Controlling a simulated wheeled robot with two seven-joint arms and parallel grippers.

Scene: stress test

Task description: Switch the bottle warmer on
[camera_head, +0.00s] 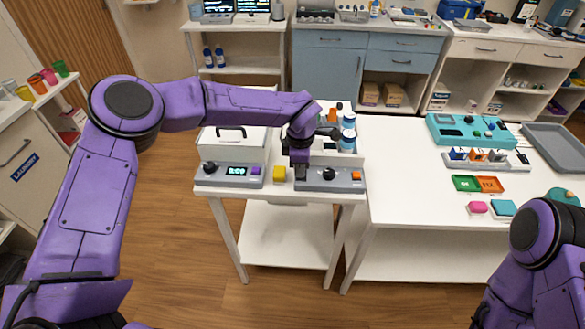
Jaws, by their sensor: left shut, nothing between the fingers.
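On the white stand, a grey control panel (340,180) has a black knob and an orange button at its right end. Bottles with blue caps (348,137) stand behind it, so it looks like the bottle warmer; its body is partly hidden by my left arm. My left gripper (301,173) is shut and empty. It points down over the left end of this panel, left of the knob; I cannot tell if it touches. My right arm shows at the lower right, but its gripper is out of view.
A white lidded appliance (234,145) with a lit display panel stands left on the same stand. A white table (405,180) adjoins at right, with a teal device (466,131), green and orange trays and a grey tray (556,146).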

